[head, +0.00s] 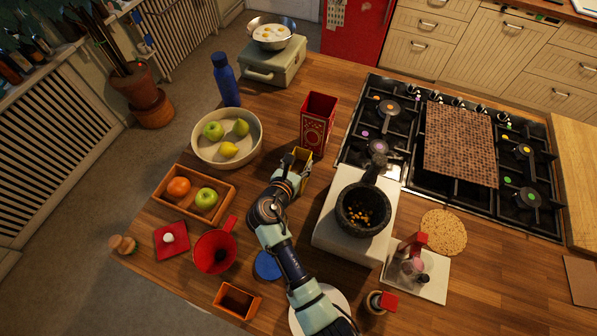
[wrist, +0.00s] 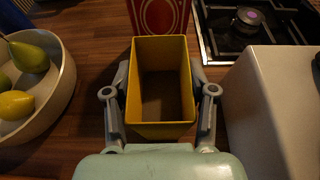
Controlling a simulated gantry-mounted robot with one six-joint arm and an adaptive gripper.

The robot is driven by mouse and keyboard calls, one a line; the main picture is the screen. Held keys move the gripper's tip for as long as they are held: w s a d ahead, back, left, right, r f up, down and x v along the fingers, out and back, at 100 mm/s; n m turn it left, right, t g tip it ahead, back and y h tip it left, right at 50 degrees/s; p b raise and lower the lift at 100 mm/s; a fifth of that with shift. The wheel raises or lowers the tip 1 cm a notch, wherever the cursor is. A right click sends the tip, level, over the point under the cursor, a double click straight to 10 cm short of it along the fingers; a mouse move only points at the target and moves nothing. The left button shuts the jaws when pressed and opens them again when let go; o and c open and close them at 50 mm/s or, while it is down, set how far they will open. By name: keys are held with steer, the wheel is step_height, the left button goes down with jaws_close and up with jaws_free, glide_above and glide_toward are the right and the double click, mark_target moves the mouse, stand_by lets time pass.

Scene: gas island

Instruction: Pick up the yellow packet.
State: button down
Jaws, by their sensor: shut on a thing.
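The yellow packet (head: 302,155) is an open-topped, upright, narrow box, seen in the head view between the red patterned tin and my arm. In the wrist view, the yellow packet (wrist: 160,129) shows its open top and dark, seemingly empty inside. My gripper (head: 297,170) is shut on it, with one finger against each side; the gripper (wrist: 160,100) also shows in the wrist view. The packet's base is hidden, so I cannot tell whether it touches the table.
The red tin (head: 316,124) stands just behind the packet. A cream fruit bowl (head: 197,153) is to the left. A white block (head: 325,232) bearing a dark mortar (head: 363,211) is to the right. The stove (head: 390,135) lies beyond. A blue bottle (head: 225,80) stands behind the bowl.

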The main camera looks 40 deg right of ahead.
steer(key=shift+r, duration=0.1)
step_height(320, 180, up, 20)
steer(key=p, duration=0.3)
steer(key=shift+p, duration=0.3)
step_height(320, 180, up, 6)
steer(key=p, duration=0.9)
steer(key=shift+a, duration=0.1)
